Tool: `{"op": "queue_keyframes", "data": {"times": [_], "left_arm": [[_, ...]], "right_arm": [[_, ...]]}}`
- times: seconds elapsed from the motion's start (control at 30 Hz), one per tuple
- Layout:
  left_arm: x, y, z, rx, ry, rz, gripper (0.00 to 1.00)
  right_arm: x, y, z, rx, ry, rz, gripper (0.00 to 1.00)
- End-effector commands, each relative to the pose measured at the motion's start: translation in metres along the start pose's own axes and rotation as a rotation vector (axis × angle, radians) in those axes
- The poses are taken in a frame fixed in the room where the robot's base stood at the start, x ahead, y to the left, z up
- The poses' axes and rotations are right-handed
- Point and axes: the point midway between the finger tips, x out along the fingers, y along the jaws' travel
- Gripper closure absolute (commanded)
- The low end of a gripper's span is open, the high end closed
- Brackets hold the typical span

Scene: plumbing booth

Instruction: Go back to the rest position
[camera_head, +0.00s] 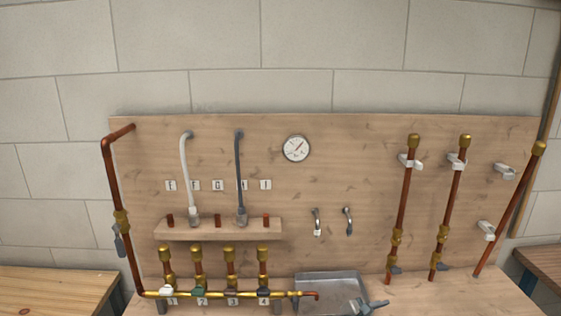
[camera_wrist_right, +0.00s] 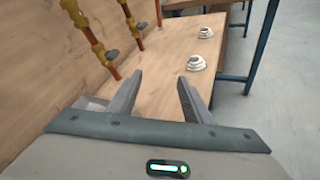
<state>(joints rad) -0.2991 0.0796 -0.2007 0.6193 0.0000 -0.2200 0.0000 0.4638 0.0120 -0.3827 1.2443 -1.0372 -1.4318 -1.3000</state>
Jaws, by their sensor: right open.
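In the wrist view my right gripper (camera_wrist_right: 160,80) is open. Its two grey fingers stand apart with nothing between them, over the bare wooden bench top (camera_wrist_right: 168,98). In the head view a small grey forked shape (camera_head: 370,306) shows at the bottom edge, by the right side of the metal tray (camera_head: 328,283); it looks like the tips of my right gripper, but I cannot be sure. My left gripper is in neither view.
Copper pipes with brass fittings (camera_head: 403,200) stand at the board's right; one leans outside its clips (camera_head: 488,230). A row of valves (camera_head: 230,284) sits left of the tray. White stacked round pieces (camera_wrist_right: 196,63) lie on the bench. Bare floor (camera_wrist_right: 290,90) shows right.

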Motion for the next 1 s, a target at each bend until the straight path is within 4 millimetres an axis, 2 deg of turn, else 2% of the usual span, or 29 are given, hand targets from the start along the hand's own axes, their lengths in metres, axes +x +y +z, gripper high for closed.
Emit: {"op": "queue_keyframes", "data": {"times": [0.03,0.2,0.43,0.57,0.7,0.8,1.0], "left_arm": [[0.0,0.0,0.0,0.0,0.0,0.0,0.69],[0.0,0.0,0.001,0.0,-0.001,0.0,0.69],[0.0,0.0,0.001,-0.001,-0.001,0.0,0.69],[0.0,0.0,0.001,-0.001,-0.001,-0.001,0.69],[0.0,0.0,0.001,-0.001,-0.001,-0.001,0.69],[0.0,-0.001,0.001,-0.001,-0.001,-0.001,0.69],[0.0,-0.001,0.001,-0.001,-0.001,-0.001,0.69]], "right_arm": [[-0.003,-0.023,-0.012,0.057,0.045,-0.021,0.55],[-0.023,-0.103,-0.05,0.322,0.217,-0.125,0.55],[-0.069,-0.204,-0.078,0.682,0.411,-0.317,0.55],[-0.102,-0.255,-0.081,0.874,0.497,-0.443,0.55],[-0.143,-0.303,-0.075,1.069,0.573,-0.589,0.55],[-0.17,-0.33,-0.066,1.186,0.611,-0.688,0.55],[-0.209,-0.359,-0.049,1.332,0.656,-0.823,0.55]]}}
